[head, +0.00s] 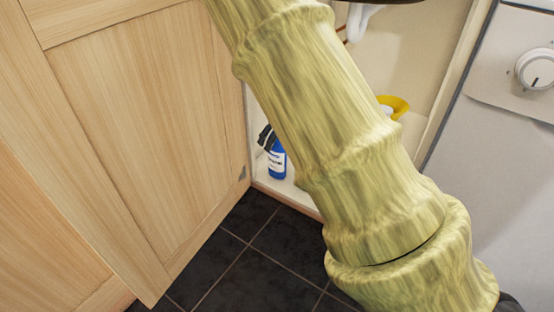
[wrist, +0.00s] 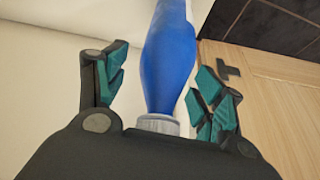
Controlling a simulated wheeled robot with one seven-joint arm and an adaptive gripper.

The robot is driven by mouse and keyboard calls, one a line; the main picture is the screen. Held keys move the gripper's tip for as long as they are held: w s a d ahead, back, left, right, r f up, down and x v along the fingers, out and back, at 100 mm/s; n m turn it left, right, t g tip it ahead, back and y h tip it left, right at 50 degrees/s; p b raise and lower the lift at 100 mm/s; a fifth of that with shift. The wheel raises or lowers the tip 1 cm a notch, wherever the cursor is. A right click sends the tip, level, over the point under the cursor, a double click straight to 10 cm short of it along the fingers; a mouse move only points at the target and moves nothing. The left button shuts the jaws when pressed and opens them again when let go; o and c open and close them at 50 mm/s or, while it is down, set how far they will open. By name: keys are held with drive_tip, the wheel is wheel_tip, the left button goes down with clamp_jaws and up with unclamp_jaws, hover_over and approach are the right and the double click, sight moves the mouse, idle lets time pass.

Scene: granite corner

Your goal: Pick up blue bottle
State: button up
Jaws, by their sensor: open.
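The blue bottle (head: 277,162) stands inside the open cabinet on its pale floor, with a white label showing in the head view. In the wrist view the bottle (wrist: 169,55) lies between the fingers of my gripper (wrist: 160,78), with its grey collar near the palm. The teal-padded fingers are open, one on each side of the bottle, with a visible gap on the left and a smaller one on the right. A dark part (head: 266,138) is beside the bottle's top; I cannot tell whether it is my gripper. My arm hides much of the cabinet.
The open wooden cabinet door (head: 140,130) is left of the bottle. A yellow object (head: 395,106) is partly hidden behind my arm. A white appliance with a knob (head: 537,69) stands at right. Dark floor tiles (head: 240,280) lie in front.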

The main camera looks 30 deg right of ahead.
drive_tip(key=shift+c, duration=0.4)
drive_tip(key=shift+r, duration=0.1)
clamp_jaws()
